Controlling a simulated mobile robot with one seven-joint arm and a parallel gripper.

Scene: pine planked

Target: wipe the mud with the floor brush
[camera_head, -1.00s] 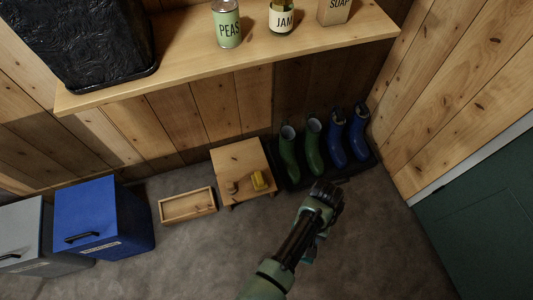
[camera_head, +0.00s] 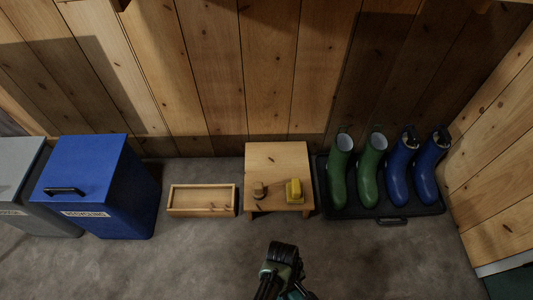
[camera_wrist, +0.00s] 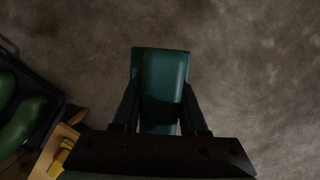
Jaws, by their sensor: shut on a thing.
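My gripper (camera_wrist: 160,108) is shut on a smooth teal block (camera_wrist: 163,72), which I take to be the floor brush. Its bristles are hidden, and it hangs over the grey floor. In the head view my gripper (camera_head: 284,256) is at the bottom middle, in front of the low wooden stool, and what it holds is barely visible there. No mud patch stands out clearly. The grey floor (camera_head: 170,268) is mottled in both views, and I cannot tell mud from its natural dark blotches.
Left are a wooden box (camera_head: 203,211), blue bin (camera_head: 97,185) and grey bin (camera_head: 20,180). Right, a black tray (camera_head: 391,213) holds green and blue boots. Front floor is open.

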